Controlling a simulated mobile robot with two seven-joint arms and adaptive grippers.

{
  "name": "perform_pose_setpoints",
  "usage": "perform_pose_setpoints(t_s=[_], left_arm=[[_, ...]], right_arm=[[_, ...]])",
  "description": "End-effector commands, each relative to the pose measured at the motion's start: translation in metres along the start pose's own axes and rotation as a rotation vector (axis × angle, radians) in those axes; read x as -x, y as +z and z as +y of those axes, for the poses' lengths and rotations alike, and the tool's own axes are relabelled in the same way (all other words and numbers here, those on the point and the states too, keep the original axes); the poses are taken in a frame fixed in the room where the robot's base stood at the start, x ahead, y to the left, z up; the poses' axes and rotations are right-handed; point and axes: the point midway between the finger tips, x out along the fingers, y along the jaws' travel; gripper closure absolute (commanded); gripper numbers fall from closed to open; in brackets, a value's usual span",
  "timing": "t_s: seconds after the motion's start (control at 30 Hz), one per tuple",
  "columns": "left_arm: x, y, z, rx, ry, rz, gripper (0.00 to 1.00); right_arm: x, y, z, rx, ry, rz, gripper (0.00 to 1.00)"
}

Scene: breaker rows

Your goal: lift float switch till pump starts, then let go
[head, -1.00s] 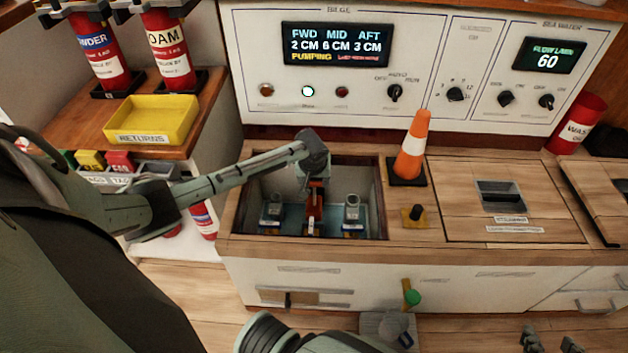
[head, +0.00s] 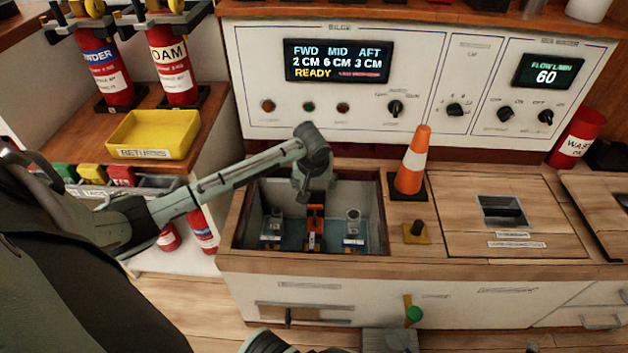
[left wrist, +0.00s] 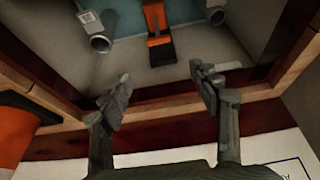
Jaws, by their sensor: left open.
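The orange float switch (head: 314,226) stands in the middle of the open bilge well (head: 256,249), between two grey pump units, one on the left (head: 272,229) and one on the right (head: 353,228). My left gripper (head: 305,196) is over the well, above and behind the switch. In the left wrist view the gripper (left wrist: 162,88) is open and empty, with its fingers apart and clear of the orange switch (left wrist: 158,35). The bilge display (head: 337,61) reads 2 cm, 6 cm and 3 cm, with READY below.
An orange and white cone (head: 413,163) and a small black knob on a yellow base (head: 416,233) stand right of the well. A yellow returns tray (head: 151,134) is at the left. The control panel (head: 430,104) rises behind the well.

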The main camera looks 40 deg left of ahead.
Motion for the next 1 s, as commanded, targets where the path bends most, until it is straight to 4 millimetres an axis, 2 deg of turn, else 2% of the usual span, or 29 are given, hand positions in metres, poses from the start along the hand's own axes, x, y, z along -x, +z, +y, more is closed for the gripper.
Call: perform_pose_setpoints(t_s=[0.1, 0.3, 1.0], left_arm=[[0.019, 0.000, 0.000, -0.001, 0.001, 0.002, 0.38], [0.035, 0.000, 0.000, 0.000, -0.001, 0.000, 0.38], [0.035, 0.000, 0.000, 0.000, -0.001, 0.000, 0.38]], right_arm=[[0.000, 0.000, 0.000, 0.000, 0.000, 0.000, 0.60], [0.000, 0.000, 0.000, 0.000, 0.000, 0.000, 0.60], [0.000, 0.000, 0.000, 0.000, 0.000, 0.000, 0.60]])
